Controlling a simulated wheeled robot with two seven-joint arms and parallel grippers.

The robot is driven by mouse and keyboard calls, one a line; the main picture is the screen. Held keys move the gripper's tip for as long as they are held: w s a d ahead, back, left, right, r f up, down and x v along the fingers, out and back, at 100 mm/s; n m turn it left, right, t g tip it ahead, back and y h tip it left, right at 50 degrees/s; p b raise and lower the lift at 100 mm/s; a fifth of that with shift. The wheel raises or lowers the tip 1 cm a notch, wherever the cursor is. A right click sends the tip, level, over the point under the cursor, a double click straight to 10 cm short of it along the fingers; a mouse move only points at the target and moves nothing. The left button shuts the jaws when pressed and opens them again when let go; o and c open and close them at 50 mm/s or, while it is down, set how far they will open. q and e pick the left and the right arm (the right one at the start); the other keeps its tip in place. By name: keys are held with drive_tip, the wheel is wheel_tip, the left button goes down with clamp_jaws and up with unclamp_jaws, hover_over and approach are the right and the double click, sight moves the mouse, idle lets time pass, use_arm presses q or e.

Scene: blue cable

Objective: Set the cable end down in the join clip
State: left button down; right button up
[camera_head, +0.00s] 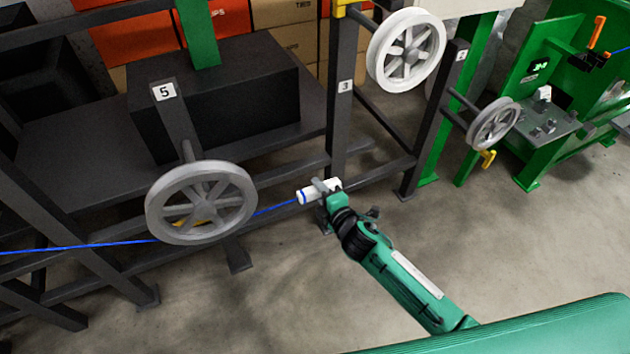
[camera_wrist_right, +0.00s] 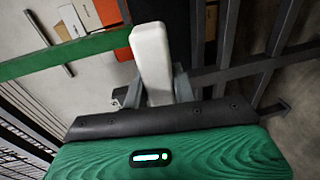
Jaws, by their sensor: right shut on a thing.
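My right gripper (camera_head: 322,192) is shut on the white cable end (camera_head: 308,193), in front of the rack's lower beam. The blue cable (camera_head: 275,208) runs left from it past the large grey wheel marked 5 (camera_head: 201,202) and out of the left edge. In the right wrist view the white end (camera_wrist_right: 152,60) stands up between the fingers of my gripper (camera_wrist_right: 155,92); the cable itself does not show there. I cannot make out the join clip for certain. My left gripper is not in view.
A white wheel (camera_head: 406,49) and a smaller grey wheel (camera_head: 494,124) hang on posts to the right. A green machine (camera_head: 527,69) with a small metal table (camera_head: 540,124) stands at far right. The floor (camera_head: 480,240) around my right arm is clear.

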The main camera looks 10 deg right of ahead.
drive_tip(key=f+v, duration=0.1)
drive_tip(key=v, duration=0.5)
drive_tip(key=shift+s+p, duration=0.25)
drive_tip(key=shift+p, duration=0.1)
drive_tip(key=shift+r, duration=0.1)
drive_tip(key=w+d, duration=0.4)
drive_tip(key=d, duration=1)
drive_tip(key=w+d+b, duration=0.1)
drive_tip(key=w+d, duration=0.3)
drive_tip(key=d, duration=1)
drive_tip(key=shift+w+d+b, duration=0.25)
drive_tip(key=shift+w+b, duration=0.05)
drive_tip(key=shift+w, duration=0.1)
